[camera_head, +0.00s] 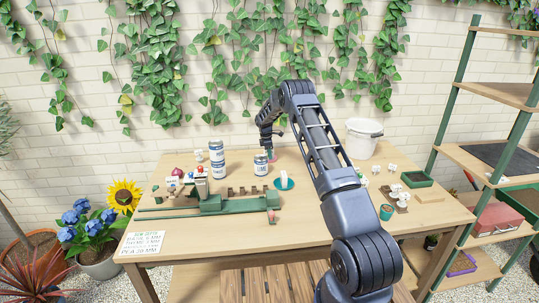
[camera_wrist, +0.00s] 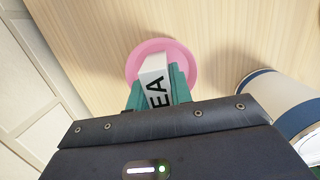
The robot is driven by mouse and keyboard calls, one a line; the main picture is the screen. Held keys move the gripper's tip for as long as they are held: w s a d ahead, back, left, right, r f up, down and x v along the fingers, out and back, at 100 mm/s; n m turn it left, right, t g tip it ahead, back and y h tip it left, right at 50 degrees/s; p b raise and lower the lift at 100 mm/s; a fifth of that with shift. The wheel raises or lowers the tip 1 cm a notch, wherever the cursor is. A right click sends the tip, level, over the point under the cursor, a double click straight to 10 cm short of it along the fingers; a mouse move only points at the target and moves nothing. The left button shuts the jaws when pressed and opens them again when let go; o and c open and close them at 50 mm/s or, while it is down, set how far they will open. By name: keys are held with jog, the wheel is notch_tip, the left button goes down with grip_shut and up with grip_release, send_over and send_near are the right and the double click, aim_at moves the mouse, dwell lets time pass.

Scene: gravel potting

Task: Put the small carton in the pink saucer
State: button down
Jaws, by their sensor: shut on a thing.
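The small carton (camera_wrist: 154,70) is white with large dark letters, "EA" showing. My gripper (camera_wrist: 157,82) is shut on it, with a green finger on each side, in the wrist view. The pink saucer (camera_wrist: 188,59) lies on the table directly behind the carton in that view, and the carton's far end overlaps it. I cannot tell whether the carton touches the saucer. In the head view my gripper (camera_head: 269,143) points down at the back of the table, over a bit of pink saucer (camera_head: 272,157); the arm hides much there.
A blue-and-white can (camera_wrist: 275,95) stands close right of my gripper in the wrist view. In the head view, cans (camera_head: 261,164) and (camera_head: 217,160), a teal saucer (camera_head: 291,184) holding a white item, and a green rack (camera_head: 225,205) stand nearby. A white bucket (camera_head: 361,142) is at the right.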

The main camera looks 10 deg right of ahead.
dwell(0.3)
jog(key=c, duration=1.3)
grip_release()
jog(key=shift+o, duration=0.2)
